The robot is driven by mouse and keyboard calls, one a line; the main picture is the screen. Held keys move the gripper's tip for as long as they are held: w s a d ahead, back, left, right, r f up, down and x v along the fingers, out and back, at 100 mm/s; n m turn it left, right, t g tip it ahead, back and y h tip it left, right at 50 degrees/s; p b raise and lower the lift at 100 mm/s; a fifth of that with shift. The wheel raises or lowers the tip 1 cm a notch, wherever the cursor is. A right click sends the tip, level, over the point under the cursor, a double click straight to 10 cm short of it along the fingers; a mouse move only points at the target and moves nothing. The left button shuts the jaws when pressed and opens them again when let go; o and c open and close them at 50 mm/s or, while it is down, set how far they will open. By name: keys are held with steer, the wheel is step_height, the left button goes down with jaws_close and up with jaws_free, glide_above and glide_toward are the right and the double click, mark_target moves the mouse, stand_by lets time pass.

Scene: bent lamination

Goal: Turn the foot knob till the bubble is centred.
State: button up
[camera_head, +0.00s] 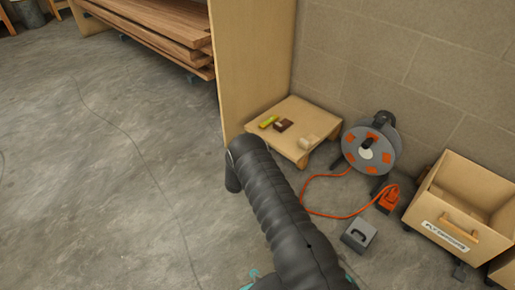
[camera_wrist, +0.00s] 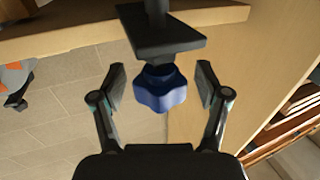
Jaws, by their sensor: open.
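In the wrist view, a blue lobed foot knob (camera_wrist: 160,90) sits under a dark plate and stem (camera_wrist: 163,35). My gripper (camera_wrist: 161,78) is open, with one finger on each side of the knob and a visible gap to it on both sides. In the head view, my arm covers my gripper and the knob. A small yellow-green piece (camera_head: 268,122), perhaps the bubble level, lies on a low wooden platform (camera_head: 291,151). The bubble is too small to make out.
A dark brown block (camera_head: 283,126) and a pale block (camera_head: 308,143) lie on the platform. A cable reel (camera_head: 369,150) with an orange cord stands to its right, near a wooden crate (camera_head: 450,226). A tall wooden panel (camera_head: 250,60) rises at the left.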

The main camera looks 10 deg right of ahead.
steer(key=shift+s+a, duration=0.1)
steer(key=v, duration=1.1)
steer(key=shift+s+a, duration=0.2)
steer(key=shift+s, duration=0.1)
